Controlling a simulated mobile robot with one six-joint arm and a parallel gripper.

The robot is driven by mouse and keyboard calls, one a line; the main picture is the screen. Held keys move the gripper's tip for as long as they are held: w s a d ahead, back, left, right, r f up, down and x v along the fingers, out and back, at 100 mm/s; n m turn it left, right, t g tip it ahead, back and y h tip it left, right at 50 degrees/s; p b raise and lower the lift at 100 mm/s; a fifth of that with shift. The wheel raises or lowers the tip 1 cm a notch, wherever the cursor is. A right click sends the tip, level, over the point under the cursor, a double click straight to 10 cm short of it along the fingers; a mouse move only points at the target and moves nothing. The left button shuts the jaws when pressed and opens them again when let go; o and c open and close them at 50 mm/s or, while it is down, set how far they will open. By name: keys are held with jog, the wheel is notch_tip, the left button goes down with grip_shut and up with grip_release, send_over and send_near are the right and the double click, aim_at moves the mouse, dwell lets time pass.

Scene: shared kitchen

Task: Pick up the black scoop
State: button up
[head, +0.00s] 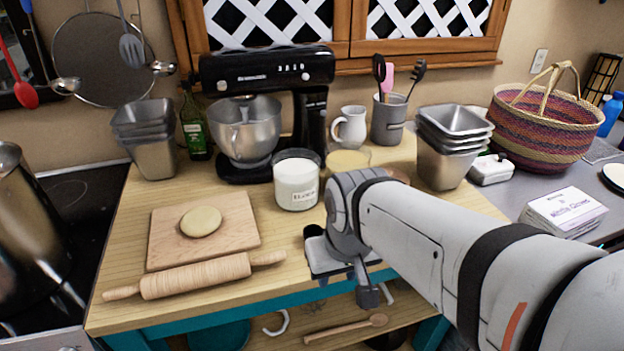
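Two black utensil heads stand up out of a grey utensil crock (388,122) at the back of the wooden worktop: a rounded black scoop-like one (379,68) on the left and a black one with a pronged or slotted head (418,70) on the right. I cannot tell for sure which is the black scoop. Their lower handles are hidden in the crock. My gripper (345,272) is at the worktop's front edge, well in front of the crock and apart from it. Its fingers are partly turned away, so their opening is unclear.
A white canister (297,182), a white pitcher (350,128) and a stand mixer (265,100) stand left of the crock; stacked metal tins (448,160) stand right. A rolling pin (190,277) and dough board (165,230) lie at front left. A wooden spoon (345,328) lies below.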

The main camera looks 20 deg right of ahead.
jog(key=shift+o, duration=0.2)
jog(key=shift+s+a, duration=0.1)
jog(key=shift+a, duration=0.05)
jog(key=shift+o, duration=0.5)
jog(key=shift+r, duration=0.15)
jog(key=w+d+m+g+p, duration=0.1)
jog(key=w+d+m, duration=0.4)
jog(key=w+m, duration=0.1)
jog(key=w+d+f+m+p, duration=0.1)
jog(key=w+d+m+p, duration=0.1)
jog(key=w+d+m, duration=0.3)
jog(key=w+d+m+g+p, duration=0.1)
jog(key=w+d+m, duration=0.4)
jog(key=w, duration=0.3)
jog(key=shift+w+f+m+g+p, duration=0.1)
jog(key=shift+f+m+g+p, duration=0.25)
jog(key=shift+m, duration=0.45)
jog(key=shift+w+d+f, duration=0.1)
jog(key=shift+d+f, duration=0.05)
jog(key=shift+f, duration=0.1)
jog(key=f, duration=0.2)
jog(key=f+p, duration=0.1)
jog(key=f, duration=0.4)
jog(key=shift+a+f, duration=0.25)
jog(key=shift+a, duration=0.1)
jog(key=shift+c, duration=0.4)
